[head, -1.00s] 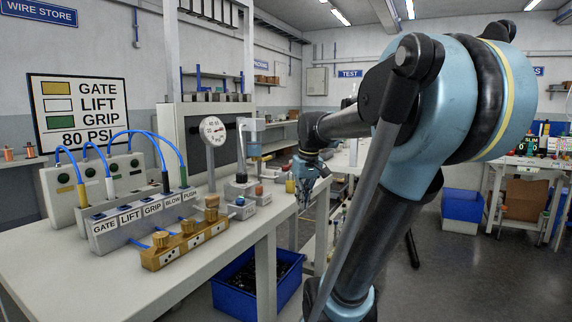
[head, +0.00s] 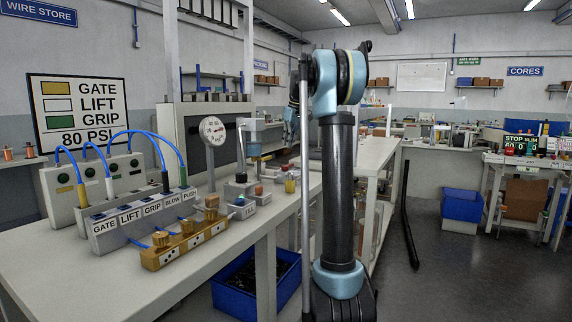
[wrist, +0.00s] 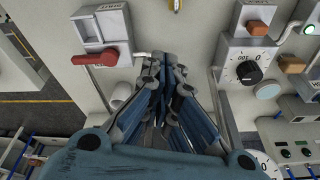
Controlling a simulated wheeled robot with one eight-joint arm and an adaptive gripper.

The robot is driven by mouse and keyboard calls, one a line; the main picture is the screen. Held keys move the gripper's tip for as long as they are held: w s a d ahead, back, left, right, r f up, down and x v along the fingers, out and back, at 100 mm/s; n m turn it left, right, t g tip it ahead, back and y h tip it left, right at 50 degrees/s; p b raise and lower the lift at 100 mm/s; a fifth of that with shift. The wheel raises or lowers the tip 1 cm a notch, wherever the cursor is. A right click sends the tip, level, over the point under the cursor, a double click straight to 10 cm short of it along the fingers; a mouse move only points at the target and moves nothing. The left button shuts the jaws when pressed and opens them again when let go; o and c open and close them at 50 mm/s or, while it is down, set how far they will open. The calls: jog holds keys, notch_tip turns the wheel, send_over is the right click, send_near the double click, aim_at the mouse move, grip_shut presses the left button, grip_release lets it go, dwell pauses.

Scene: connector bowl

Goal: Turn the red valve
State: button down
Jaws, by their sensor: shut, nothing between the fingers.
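The red valve handle (wrist: 96,58) shows in the wrist view at the upper left. It is a red lever lying across the front of a pale grey block (wrist: 105,25) on a light bench top. My gripper (wrist: 166,62) is shut and empty, with its blue and grey fingers pointing up the picture. Its tips are to the right of the red handle and apart from it in the picture; their height above the bench is hard to tell. In the head view my arm hides the gripper, and I cannot make out the red valve there.
In the wrist view a grey box with a black dial (wrist: 249,72) stands right of my fingers. In the head view the near bench holds a gauge (head: 212,130), a brass manifold (head: 183,243) and a grey block with blue hoses (head: 140,224). A blue bin (head: 257,283) sits below.

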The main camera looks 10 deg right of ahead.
jog(key=n, duration=0.2)
send_over(288, 166)
jog(key=s+a, duration=0.2)
jog(key=w+d+f+n+y, duration=0.1)
jog(key=w+f, duration=0.3)
jog(key=w, duration=0.6)
jog(key=x, duration=0.3)
jog(key=d+x, duration=0.1)
jog(key=x, duration=0.2)
jog(key=s+x, duration=0.1)
jog(key=x, duration=0.2)
jog(key=shift+d+f, duration=0.3)
jog(key=shift+s+d, duration=0.6)
jog(key=shift+d, duration=0.15)
